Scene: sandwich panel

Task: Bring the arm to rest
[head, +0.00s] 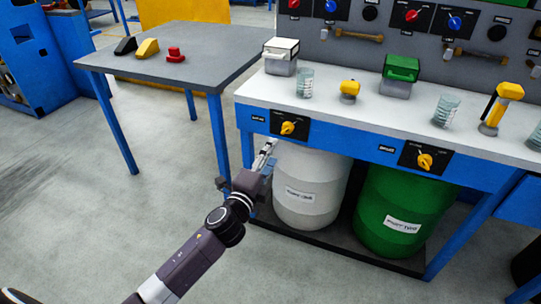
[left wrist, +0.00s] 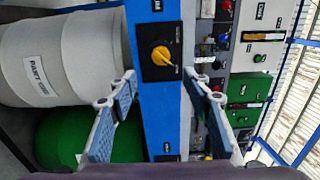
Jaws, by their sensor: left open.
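My left arm comes in from the lower left of the head view. Its gripper (head: 268,156) is in front of the bench, below and left of a yellow knob (head: 288,128) on a black plate. In the left wrist view the two fingers of the gripper (left wrist: 158,82) are spread wide with nothing between them. The yellow knob (left wrist: 161,55) shows beyond the fingertips, apart from them. My right gripper is not in view.
A bench (head: 345,108) with a blue front carries glasses and several devices. A white barrel (head: 310,180) and a green barrel (head: 405,210) stand under it. A second yellow knob (head: 425,161) is further right. A grey table (head: 205,62) stands behind left. The floor at left is clear.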

